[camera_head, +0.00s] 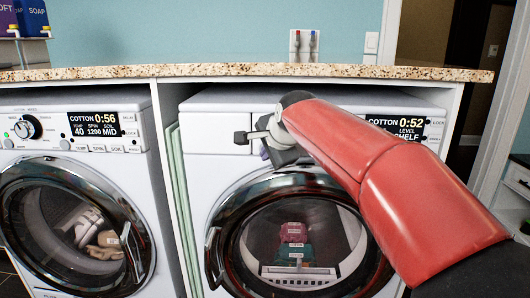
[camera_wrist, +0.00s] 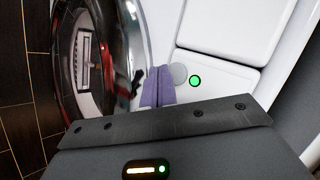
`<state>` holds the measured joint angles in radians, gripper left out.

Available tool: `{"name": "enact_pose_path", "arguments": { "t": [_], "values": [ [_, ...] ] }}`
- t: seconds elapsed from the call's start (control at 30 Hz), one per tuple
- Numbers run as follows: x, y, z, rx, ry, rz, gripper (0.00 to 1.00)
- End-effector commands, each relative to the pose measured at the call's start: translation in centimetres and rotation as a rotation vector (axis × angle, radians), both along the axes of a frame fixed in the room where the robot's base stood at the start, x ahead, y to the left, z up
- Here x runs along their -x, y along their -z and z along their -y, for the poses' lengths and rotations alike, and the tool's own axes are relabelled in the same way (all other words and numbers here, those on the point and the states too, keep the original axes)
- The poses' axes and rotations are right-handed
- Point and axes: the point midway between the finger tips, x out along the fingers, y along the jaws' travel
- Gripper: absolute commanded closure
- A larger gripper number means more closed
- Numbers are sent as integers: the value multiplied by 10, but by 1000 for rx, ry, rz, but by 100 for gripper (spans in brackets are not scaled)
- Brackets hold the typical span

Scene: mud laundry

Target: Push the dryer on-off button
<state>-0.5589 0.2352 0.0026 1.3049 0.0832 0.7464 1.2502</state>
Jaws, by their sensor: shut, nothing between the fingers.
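The dryer (camera_head: 219,108) is the right-hand white machine, with a round glass door and a display (camera_head: 398,128) reading COTTON 0:52. In the wrist view, a round grey button (camera_wrist: 179,74) sits on its white front beside a lit green light (camera_wrist: 195,80). My gripper (camera_wrist: 160,72) is shut and empty, with purple fingers. Their tips lie right beside the button in the picture; I cannot tell whether they touch it. In the head view, my gripper (camera_head: 264,152) is at the dryer's upper left front, and my wrist and red arm hide the button and part of the panel.
A washer (camera_head: 72,104) with display 0:56 stands to the left. A speckled countertop (camera_head: 240,70) runs above both machines. A green folded board (camera_head: 178,190) stands in the gap between them. The dryer's chrome-rimmed door (camera_head: 290,240) is closed below my gripper, with clothes inside.

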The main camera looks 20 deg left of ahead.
Motion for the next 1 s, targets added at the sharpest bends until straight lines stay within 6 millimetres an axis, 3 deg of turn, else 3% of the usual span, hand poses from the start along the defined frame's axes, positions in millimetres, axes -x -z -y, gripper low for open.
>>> {"name": "enact_pose_path", "arguments": {
  "t": [0.5, 0.87, 0.97, 1.0],
  "values": [
    [49, 1, 11, -1, -1, 2, 100],
    [53, 0, 13, 1, 0, 0, 100],
    [55, 2, 25, 23, -3, 7, 100],
    [57, 3, 37, 46, -7, 14, 100]
  ]
}}
